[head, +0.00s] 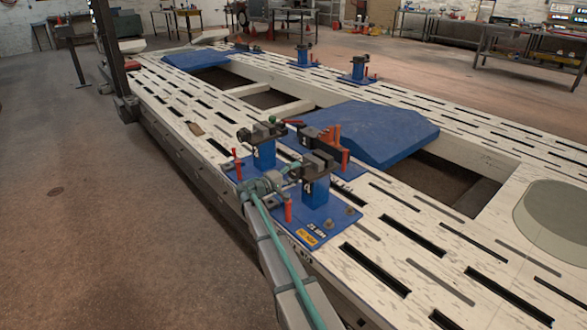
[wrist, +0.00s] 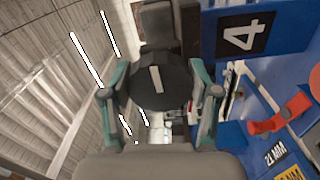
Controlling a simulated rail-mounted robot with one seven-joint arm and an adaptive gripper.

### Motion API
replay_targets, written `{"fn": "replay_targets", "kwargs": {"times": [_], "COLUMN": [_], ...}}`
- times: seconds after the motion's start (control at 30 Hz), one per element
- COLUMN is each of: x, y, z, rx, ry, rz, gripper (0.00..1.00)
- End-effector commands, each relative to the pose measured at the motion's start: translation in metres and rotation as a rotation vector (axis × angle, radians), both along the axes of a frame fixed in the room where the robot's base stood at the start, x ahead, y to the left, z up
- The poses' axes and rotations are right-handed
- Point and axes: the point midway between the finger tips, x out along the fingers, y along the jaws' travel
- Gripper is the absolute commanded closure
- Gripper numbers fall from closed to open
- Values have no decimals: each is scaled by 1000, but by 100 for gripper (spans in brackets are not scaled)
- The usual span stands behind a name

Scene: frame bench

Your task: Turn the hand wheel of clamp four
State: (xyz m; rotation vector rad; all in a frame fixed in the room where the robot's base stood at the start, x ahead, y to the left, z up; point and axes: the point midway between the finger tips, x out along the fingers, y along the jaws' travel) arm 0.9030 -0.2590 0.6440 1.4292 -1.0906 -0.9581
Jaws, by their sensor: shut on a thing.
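Clamp four is a blue post (head: 317,190) with dark jaws on top, standing on a blue base plate (head: 330,228) near the front edge of the bench frame. In the wrist view its blue side with the white 4 on a black label (wrist: 246,34) is at the upper right. The hand wheel (wrist: 160,84) is a dark disc with a pale bar mark, in the middle of the wrist view. My gripper (head: 280,181) reaches the clamp from the left. In the wrist view its teal fingers (wrist: 160,76) are shut on opposite sides of the wheel. In the head view the gripper hides most of the wheel.
Another blue clamp (head: 264,152) stands just behind, with a dark clamp and orange-red parts (head: 329,139) beside it. Red upright pieces (head: 288,211) stand close to my gripper. A blue cover (head: 370,130) lies behind. Slotted surface to the right is mostly clear.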

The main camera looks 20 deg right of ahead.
Motion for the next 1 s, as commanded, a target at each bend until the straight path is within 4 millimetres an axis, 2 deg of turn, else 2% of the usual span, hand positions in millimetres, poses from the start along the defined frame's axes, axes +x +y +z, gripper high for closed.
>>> {"fn": "replay_targets", "kwargs": {"times": [0.1, 1.0], "x": [0, 1], "y": [0, 1], "z": [5, 9], "rx": [-28, -254], "ry": [108, 934], "rz": [-1, -1], "gripper": [74, 74]}}
